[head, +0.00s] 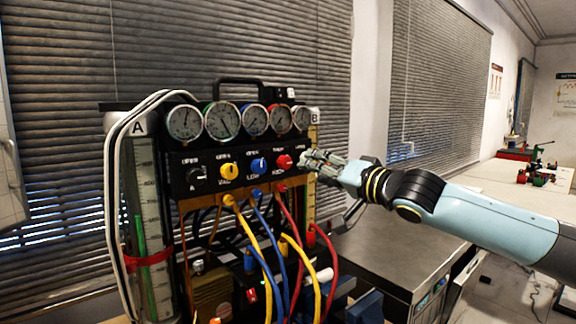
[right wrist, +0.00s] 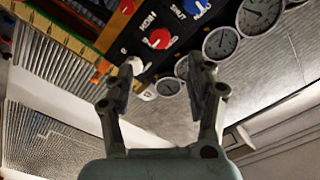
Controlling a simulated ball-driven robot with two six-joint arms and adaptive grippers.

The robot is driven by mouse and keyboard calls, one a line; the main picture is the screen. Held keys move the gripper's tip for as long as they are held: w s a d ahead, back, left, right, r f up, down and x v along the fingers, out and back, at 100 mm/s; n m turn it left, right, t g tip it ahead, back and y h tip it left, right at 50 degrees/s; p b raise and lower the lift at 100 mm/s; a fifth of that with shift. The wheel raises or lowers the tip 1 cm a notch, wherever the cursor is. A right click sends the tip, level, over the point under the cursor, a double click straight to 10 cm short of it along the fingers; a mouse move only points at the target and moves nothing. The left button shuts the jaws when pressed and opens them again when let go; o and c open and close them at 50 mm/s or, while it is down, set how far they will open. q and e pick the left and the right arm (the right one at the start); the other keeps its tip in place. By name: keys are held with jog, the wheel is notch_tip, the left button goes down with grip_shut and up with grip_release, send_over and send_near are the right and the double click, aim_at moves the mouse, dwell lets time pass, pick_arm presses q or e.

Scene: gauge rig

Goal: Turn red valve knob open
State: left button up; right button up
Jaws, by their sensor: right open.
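The red valve knob (head: 284,161) is on the front of the black gauge panel (head: 240,185), right of the blue knob (head: 259,164). My right gripper (head: 312,160) is just right of the red knob, close to the panel and covering part of its right end. In the right wrist view the red knob (right wrist: 160,38) shows beyond the gap between the fingertips, apart from them. The two fingers of the right gripper (right wrist: 163,90) are spread, with nothing between them. My left gripper is not in view.
A yellow knob (head: 229,170) and a black knob (head: 197,175) sit further left. Several round gauges (head: 222,121) line the panel top. Yellow, blue and red hoses (head: 329,255) hang below. A pale, rounded part (right wrist: 138,65) shows near the left fingertip.

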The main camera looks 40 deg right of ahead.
aim_at(287, 163)
jog(key=w+b, duration=0.1)
jog(key=w, duration=0.2)
jog(key=w+b, duration=0.1)
jog(key=w, duration=0.3)
jog(key=w+a, duration=0.1)
jog(key=w, duration=0.2)
jog(key=shift+w+f+b, duration=0.15)
jog(key=shift+w+b, duration=0.1)
jog(key=shift+b, duration=0.15)
grip_shut()
